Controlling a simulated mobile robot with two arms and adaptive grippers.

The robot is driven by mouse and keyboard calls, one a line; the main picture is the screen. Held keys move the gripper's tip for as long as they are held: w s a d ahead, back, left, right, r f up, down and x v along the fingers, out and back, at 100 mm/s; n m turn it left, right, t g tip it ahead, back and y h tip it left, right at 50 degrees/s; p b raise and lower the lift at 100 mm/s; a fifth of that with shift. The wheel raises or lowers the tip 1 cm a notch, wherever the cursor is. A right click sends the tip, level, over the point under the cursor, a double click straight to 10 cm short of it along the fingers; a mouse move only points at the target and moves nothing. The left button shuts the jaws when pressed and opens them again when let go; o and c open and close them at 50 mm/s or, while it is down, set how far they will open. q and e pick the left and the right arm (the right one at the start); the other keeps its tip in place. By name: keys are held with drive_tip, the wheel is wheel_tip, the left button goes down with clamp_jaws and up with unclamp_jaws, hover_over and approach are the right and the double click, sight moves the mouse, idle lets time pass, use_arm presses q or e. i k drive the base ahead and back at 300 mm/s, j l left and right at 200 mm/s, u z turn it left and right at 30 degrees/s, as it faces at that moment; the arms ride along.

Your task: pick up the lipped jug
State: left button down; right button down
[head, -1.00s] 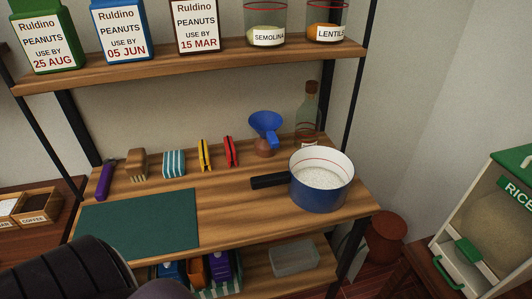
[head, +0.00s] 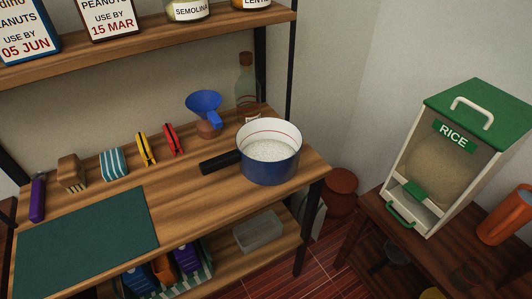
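I cannot pick out a clear lipped jug in the head view. A blue pot (head: 270,167) with a white inside, a red line round its inner wall and a black side handle stands upright on the wooden bench, holding white grains. Neither of my grippers shows in this view.
A rice dispenser (head: 452,155) stands on the dark table (head: 372,212). The bench holds a green mat (head: 85,242), a blue funnel (head: 204,104), a bottle (head: 246,88), clips and a brush. A clear tub (head: 258,233) sits on the lower shelf. A reddish bin (head: 341,190) stands on the floor.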

sight(514, 212)
drive_tip(key=z, duration=1.85)
